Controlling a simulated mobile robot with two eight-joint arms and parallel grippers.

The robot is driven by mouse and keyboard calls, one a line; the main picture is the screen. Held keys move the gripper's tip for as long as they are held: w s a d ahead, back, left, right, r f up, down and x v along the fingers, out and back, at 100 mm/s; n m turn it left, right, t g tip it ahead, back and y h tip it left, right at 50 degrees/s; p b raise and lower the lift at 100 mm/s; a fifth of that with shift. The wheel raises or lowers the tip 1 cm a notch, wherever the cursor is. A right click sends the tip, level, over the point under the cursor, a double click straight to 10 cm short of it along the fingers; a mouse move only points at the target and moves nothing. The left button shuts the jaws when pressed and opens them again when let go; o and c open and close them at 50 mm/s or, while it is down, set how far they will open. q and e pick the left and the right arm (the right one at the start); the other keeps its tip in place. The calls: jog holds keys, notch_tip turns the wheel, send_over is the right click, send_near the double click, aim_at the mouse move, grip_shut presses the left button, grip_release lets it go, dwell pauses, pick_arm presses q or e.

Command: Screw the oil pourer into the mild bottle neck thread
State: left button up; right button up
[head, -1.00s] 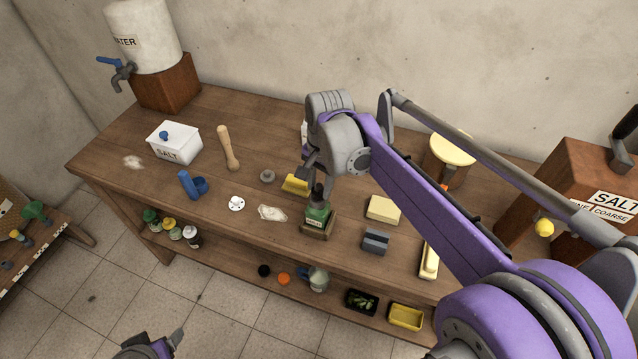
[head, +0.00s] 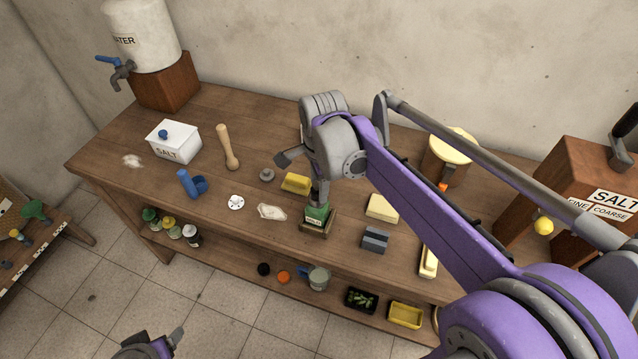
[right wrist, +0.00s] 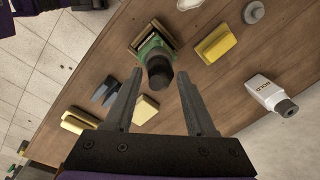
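The mild bottle (head: 317,213) is green and labelled, and stands upright in a small wooden holder (head: 313,232) near the bench's front edge. The right wrist view shows the green bottle (right wrist: 152,50) with a dark cylindrical piece (right wrist: 160,72) on its neck; I cannot tell how far it is screwed in. My right gripper (head: 318,188) is just above the bottle and hides much of its top. In the right wrist view its fingers (right wrist: 160,82) are apart, one on each side of the dark piece, with gaps visible. My left gripper (head: 155,343) is low at the bottom edge, away from the bench.
A white bottle labelled BOLD (right wrist: 270,95) with a dark top stands behind my right gripper. A yellow block (head: 296,183), a cream block (head: 382,208) and a grey-blue block (head: 375,240) lie near the holder. The white salt box (head: 176,146) is farther left.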

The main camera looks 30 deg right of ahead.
jog(key=n, duration=0.5)
jog(key=shift+w+d+n+y, duration=0.1)
jog(key=shift+n+y, duration=0.2)
jog(key=n, duration=0.6)
jog(key=shift+w, duration=0.1)
jog(key=c, duration=0.8)
jog(key=m, duration=1.1)
jog(key=shift+s+m, duration=0.2)
jog(key=shift+m, duration=0.2)
jog(key=o, duration=0.8)
